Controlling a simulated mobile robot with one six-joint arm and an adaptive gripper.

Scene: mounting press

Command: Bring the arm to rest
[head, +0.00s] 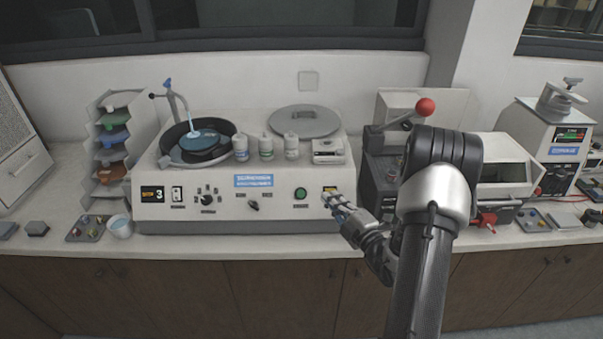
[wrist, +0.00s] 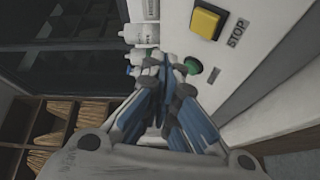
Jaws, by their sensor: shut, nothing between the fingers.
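My arm reaches in from the right in the head view. My gripper (head: 335,203) is in front of the right end of the polishing machine's front panel (head: 262,211). Its fingers are together with nothing between them; they also show in the wrist view (wrist: 178,75). The yellow button (wrist: 207,22) beside the STOP label and the green button (wrist: 193,66) are close to the fingertips in the wrist view. In the head view the green button (head: 300,193) is left of the gripper. I cannot tell whether the fingers touch the panel.
Several white bottles (head: 265,147) and a grey round lid (head: 305,120) are on top of the machine. A mounting press with a red-knobbed lever (head: 425,107) is behind my arm. A small tray (head: 90,228) and cup (head: 121,228) are at the left. Space before the counter is open.

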